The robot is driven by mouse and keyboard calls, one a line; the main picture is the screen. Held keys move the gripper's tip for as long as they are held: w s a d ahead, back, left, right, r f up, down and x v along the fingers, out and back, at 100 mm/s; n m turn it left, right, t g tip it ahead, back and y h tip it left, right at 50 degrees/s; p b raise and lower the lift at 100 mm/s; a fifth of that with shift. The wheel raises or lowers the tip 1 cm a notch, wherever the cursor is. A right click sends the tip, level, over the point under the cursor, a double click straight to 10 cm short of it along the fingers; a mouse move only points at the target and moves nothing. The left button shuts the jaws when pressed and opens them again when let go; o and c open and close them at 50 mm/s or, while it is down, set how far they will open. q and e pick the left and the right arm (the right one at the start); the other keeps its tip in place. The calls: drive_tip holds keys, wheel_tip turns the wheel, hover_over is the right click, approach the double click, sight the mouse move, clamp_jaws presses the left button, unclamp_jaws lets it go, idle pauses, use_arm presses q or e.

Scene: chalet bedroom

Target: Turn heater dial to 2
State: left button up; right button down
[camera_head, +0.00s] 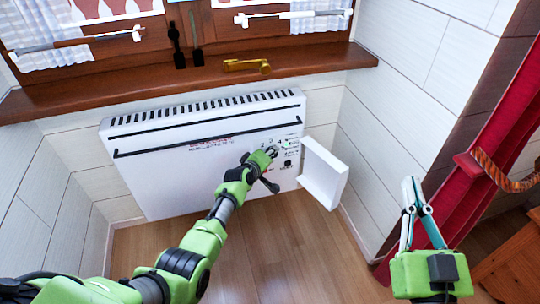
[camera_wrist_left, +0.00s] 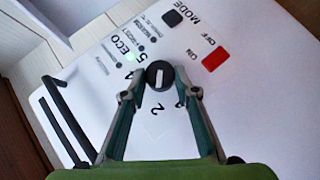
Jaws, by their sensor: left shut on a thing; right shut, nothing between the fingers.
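The heater (camera_head: 160,175) is a white panel under the window sill, with printed controls at its right end. Its dial (camera_wrist_left: 158,74) is a small black round knob with a white bar, seen in the left wrist view. A printed 2 (camera_wrist_left: 154,107) is just below the dial there; I cannot tell which number the bar points at. My left gripper (camera_head: 272,151) is at the controls, its fingers closed on both sides of the dial; it also shows in the left wrist view (camera_wrist_left: 160,88). My right gripper (camera_head: 411,181) is shut and empty, away from the heater at right.
A white flap (camera_head: 323,174) stands open at the heater's right end, beside my left gripper. A red switch (camera_wrist_left: 214,59) and a black mode button (camera_wrist_left: 172,18) are near the dial. A red curtain (camera_head: 475,165) with a rope hangs at right, near my right gripper.

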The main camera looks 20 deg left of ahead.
use_arm(q)
drive_tip(key=shift+s+f, duration=0.1)
drive_tip(key=shift+f, duration=0.05)
drive_tip(key=o, duration=1.1)
drive_tip(key=d+v, duration=0.1)
drive_tip(key=v, duration=1.1)
drive_tip(key=shift+a, duration=0.45)
